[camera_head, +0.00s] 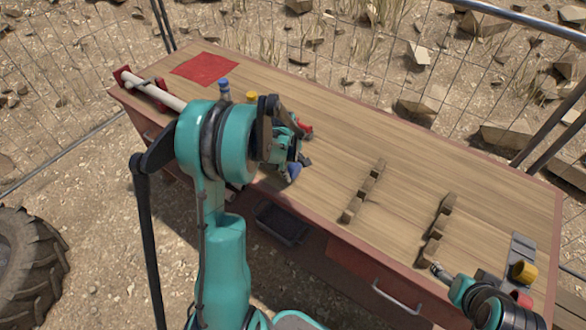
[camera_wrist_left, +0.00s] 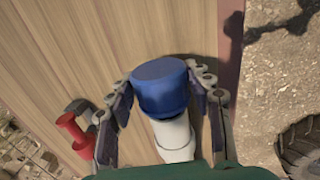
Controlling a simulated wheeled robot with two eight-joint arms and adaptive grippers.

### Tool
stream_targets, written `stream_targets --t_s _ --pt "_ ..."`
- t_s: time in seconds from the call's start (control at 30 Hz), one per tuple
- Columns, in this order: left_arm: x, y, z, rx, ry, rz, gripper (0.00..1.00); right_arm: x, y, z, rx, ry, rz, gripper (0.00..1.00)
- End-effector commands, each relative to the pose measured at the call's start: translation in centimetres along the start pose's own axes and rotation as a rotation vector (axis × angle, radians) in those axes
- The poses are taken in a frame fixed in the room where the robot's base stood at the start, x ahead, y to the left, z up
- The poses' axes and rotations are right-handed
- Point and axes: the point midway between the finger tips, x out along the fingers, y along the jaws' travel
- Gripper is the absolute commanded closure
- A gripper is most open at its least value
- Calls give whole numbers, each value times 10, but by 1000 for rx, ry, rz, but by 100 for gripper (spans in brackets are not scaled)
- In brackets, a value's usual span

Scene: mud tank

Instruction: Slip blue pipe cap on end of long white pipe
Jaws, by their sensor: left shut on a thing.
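The long white pipe (camera_head: 166,96) lies near the table's left edge, with its far end at a red holder (camera_head: 124,76). My left arm hides its near part. My left gripper (camera_head: 288,158) is above the table's front edge. In the left wrist view, its two fingers (camera_wrist_left: 163,88) are closed on the sides of a blue pipe cap (camera_wrist_left: 161,84). A white tubular piece (camera_wrist_left: 174,138) runs from the cap toward my palm; I cannot tell whether it is the long pipe. My right gripper (camera_head: 438,270) is low at the right, small and unclear.
A blue-topped fitting (camera_head: 224,86), a yellow-topped one (camera_head: 251,97) and a red one (camera_head: 305,129) stand behind my left arm. A red mat (camera_head: 206,67) lies at the back left. Wooden notched racks (camera_head: 364,192) stand right of centre, with bare tabletop around them.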

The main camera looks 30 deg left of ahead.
Motion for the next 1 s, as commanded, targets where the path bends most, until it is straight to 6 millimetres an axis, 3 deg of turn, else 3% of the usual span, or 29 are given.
stream_targets --t_s 1.0 --pt "0 0 -26 0 0 0 68 2 0 1 0 0 0 25"
